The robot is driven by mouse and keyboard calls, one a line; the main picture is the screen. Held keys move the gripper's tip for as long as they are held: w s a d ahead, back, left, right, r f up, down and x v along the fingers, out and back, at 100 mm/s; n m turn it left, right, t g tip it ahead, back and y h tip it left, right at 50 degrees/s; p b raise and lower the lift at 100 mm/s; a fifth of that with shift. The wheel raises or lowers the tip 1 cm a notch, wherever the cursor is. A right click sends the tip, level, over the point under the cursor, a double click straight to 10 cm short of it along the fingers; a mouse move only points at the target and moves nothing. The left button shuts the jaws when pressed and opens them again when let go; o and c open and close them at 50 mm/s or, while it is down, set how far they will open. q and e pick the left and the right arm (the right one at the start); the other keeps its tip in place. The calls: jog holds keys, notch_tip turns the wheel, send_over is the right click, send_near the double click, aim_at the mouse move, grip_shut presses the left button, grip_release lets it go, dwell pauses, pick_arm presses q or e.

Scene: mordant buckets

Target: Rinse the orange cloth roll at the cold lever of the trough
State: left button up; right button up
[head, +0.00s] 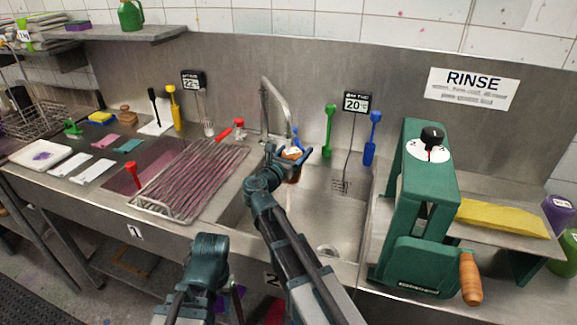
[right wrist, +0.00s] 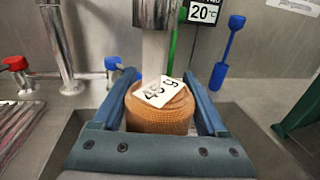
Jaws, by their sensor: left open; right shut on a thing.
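The orange cloth roll (head: 291,177) is upright over the trough (head: 338,210), with a "45 g" tag on top. My right gripper (head: 289,156) is shut around it; in the right wrist view, the fingers flank the roll (right wrist: 158,118). The spout (right wrist: 157,12) is right above it. A pale column like running water (right wrist: 156,55) drops from the spout to the roll's top. The blue cold lever (right wrist: 114,62) is behind left of the roll; the red lever (right wrist: 15,63) is further left. My left gripper (head: 212,252) is low in front of the counter, its fingers mostly hidden.
A wire rack (head: 190,180) lies left of the trough. A green wringer (head: 415,220) with a wooden handle stands to its right. Green (head: 329,130) and blue (head: 372,140) tools and a 20 °C display (head: 356,102) are at the back wall.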

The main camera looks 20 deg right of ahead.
jog(key=shift+a, duration=0.15)
jog(key=shift+w+a, duration=0.15)
jog(key=shift+a, duration=0.15)
dwell(0.5)
jog(key=shift+s+d, duration=0.2)
jog(key=shift+d, duration=0.25)
jog(key=shift+w+a, duration=0.1)
jog(key=shift+w+a, duration=0.1)
jog(key=shift+a, duration=0.25)
jog(key=shift+d, duration=0.15)
dwell(0.4)
jog(key=shift+s+d, duration=0.2)
jog(key=shift+d, duration=0.1)
jog(key=shift+w+a, duration=0.1)
